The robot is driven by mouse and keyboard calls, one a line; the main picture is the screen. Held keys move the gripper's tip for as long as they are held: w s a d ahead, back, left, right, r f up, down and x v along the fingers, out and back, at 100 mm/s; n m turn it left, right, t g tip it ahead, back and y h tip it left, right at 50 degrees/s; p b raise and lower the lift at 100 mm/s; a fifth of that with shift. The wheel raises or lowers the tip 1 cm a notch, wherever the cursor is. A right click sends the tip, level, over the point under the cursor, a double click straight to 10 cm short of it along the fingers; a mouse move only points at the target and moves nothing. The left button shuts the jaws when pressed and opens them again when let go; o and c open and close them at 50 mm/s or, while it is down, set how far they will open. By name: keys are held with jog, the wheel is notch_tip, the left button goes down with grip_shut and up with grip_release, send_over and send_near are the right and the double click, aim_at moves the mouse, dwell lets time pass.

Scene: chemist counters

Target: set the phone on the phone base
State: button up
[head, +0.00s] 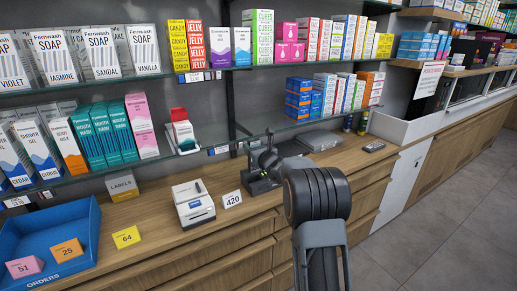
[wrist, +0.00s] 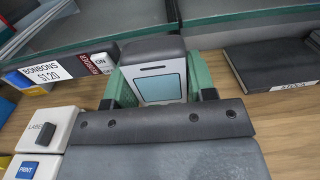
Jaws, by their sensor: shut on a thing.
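My gripper (wrist: 158,97) is shut on the phone (wrist: 155,75), a dark-topped piece with a pale frame and a light blue face. Green surfaces show on both sides of it, between the dark fingertips. In the head view my gripper (head: 264,165) is a dark shape low over the wooden counter, to the right of the label printer. The held phone cannot be made out there. The phone base cannot be told apart from the dark shapes around my gripper, and I cannot tell whether the phone touches it.
The label printer (head: 194,205) stands close on the left, with its buttons in the wrist view (wrist: 40,135). A flat grey box (head: 318,140) lies behind right. A glass shelf (head: 220,145) runs above the counter's back.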

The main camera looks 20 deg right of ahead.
jog(key=f+b, duration=0.1)
jog(key=f, duration=0.1)
jog(key=a+f+b, duration=0.1)
jog(key=f, duration=0.2)
jog(key=shift+w, duration=0.1)
jog(key=shift+d+f, duration=0.15)
jog(key=shift+f, duration=0.25)
jog(key=shift+d, duration=0.15)
jog(key=shift+r+b, duration=0.15)
jog(key=shift+b, duration=0.8)
dwell(0.7)
jog(key=shift+f+b, duration=0.65)
dwell(0.3)
jog(key=o, duration=0.7)
